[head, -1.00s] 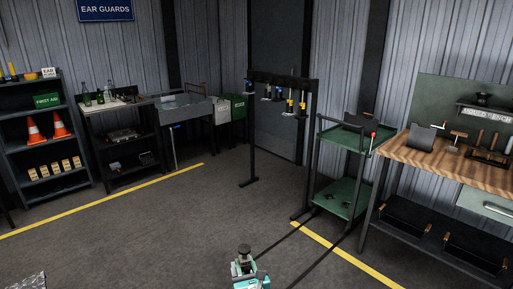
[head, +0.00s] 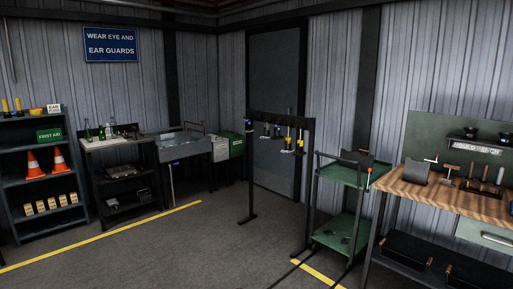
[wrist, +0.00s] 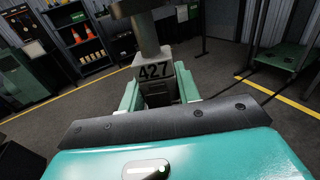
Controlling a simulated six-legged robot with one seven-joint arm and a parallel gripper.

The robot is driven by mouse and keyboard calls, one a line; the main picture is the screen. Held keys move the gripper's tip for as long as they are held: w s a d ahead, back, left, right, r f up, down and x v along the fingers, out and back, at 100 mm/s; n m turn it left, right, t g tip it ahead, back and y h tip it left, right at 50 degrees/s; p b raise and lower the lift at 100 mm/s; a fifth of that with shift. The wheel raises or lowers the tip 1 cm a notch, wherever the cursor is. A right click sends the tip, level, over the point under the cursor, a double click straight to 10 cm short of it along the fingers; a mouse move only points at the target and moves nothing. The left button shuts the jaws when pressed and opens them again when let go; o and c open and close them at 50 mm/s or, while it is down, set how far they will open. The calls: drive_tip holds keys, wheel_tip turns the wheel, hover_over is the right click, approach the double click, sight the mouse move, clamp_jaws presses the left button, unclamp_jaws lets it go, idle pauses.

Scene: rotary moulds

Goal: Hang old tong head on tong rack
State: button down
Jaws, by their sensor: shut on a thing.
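The old tong head (wrist: 153,72) is a grey block marked 427 with a round stem and a wider dark top, in the wrist view. My gripper (wrist: 158,94) has its two teal fingers shut on the block's sides. The lower part of the block sits between the fingers and is partly hidden. The tong rack (head: 283,114) is a dark frame with a top bar on two posts, standing mid-floor in the head view. Several tools with yellow, blue and dark parts hang from its bar. My gripper is not in the head view now.
A green trolley (head: 343,178) stands right of the rack, beside a wooden bench (head: 450,195) with tools. Left are shelves with cones (head: 33,165), a dark bench (head: 120,170) and a sink (head: 180,147). Yellow lines (head: 110,234) mark the floor. Open floor lies before the rack.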

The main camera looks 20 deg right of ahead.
drive_tip(key=shift+s+d+r, duration=0.1)
drive_tip(key=shift+d+r, duration=0.05)
drive_tip(key=shift+d, duration=0.1)
drive_tip(key=shift+a, duration=0.1)
